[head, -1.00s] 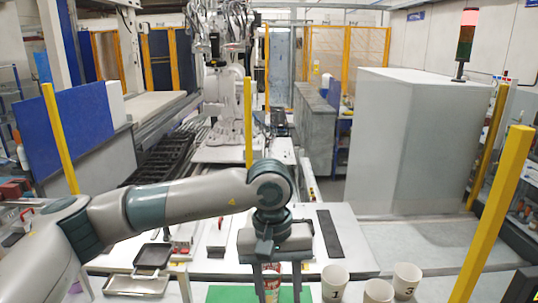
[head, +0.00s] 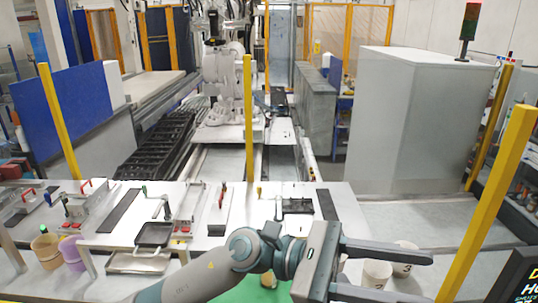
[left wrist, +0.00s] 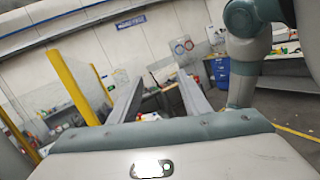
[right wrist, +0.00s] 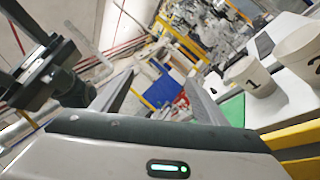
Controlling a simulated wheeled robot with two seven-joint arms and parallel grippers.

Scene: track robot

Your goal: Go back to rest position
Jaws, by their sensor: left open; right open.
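One open, empty gripper (head: 432,276) shows in the head view, its arm coming up from the lower left. Its two long fingers point right, over the white cups. My left gripper (left wrist: 155,95) is open in the left wrist view, with nothing between its fingers. My right gripper (right wrist: 160,90) is open in the right wrist view, also empty. A can (head: 268,281) stands on the green mat (head: 240,291), partly hidden by the arm. Cup 1 (right wrist: 254,80) stands right of the fingers in the right wrist view.
Cup 3 (head: 403,262) and another white cup (head: 376,273) are close to the fingers in the head view. A white table (head: 340,200) with trays and fixtures lies ahead. A yellow post (head: 490,200) and a grey cabinet (head: 425,120) are at right.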

